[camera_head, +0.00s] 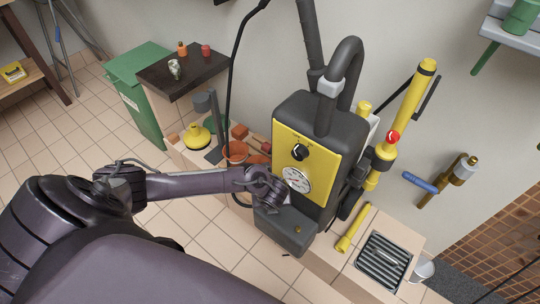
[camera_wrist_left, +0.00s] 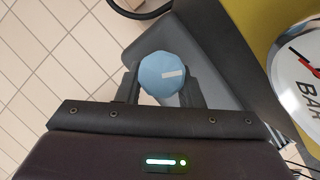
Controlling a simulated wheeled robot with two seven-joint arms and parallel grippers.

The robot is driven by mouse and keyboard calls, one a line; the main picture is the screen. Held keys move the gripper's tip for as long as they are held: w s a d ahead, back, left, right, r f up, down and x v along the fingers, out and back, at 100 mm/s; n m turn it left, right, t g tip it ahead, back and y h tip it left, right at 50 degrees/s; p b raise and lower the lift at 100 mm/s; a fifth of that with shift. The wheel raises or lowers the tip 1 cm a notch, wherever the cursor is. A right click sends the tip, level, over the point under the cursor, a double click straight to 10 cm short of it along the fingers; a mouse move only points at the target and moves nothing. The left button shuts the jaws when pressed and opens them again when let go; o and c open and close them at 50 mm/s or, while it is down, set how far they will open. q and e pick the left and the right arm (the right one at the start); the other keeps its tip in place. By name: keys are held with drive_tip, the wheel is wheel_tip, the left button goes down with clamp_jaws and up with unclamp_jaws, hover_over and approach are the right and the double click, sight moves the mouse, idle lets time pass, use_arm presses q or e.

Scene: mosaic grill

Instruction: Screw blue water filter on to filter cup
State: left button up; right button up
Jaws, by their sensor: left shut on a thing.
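The blue water filter (camera_wrist_left: 162,74) shows in the left wrist view as a round, faceted light-blue piece with a pale mark on its face. My left gripper (camera_wrist_left: 160,93) is shut on it, with one dark finger on each side. In the head view my left arm reaches in from the left. Its wrist is in front of the lower yellow panel, and the filter is hidden there. A dark grey housing (camera_head: 285,231) sits just below the wrist. I cannot make out the filter cup for certain. My right gripper is not in view.
The yellow-fronted machine (camera_head: 320,151) has a black knob and a pressure gauge (camera_head: 296,180) beside my wrist. A tiled ledge holds a yellow tool (camera_head: 353,227) and a metal grate (camera_head: 384,262). A green bin (camera_head: 138,90) stands back left.

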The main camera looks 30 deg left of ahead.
use_arm(q)
drive_tip(key=shift+f+b, duration=0.35)
drive_tip(key=shift+f, duration=0.15)
drive_tip(key=o, duration=1.1)
drive_tip(key=shift+c, duration=0.2)
drive_tip(key=p+v, duration=0.3)
drive_tip(key=v, duration=0.5)
drive_tip(key=shift+w, duration=0.1)
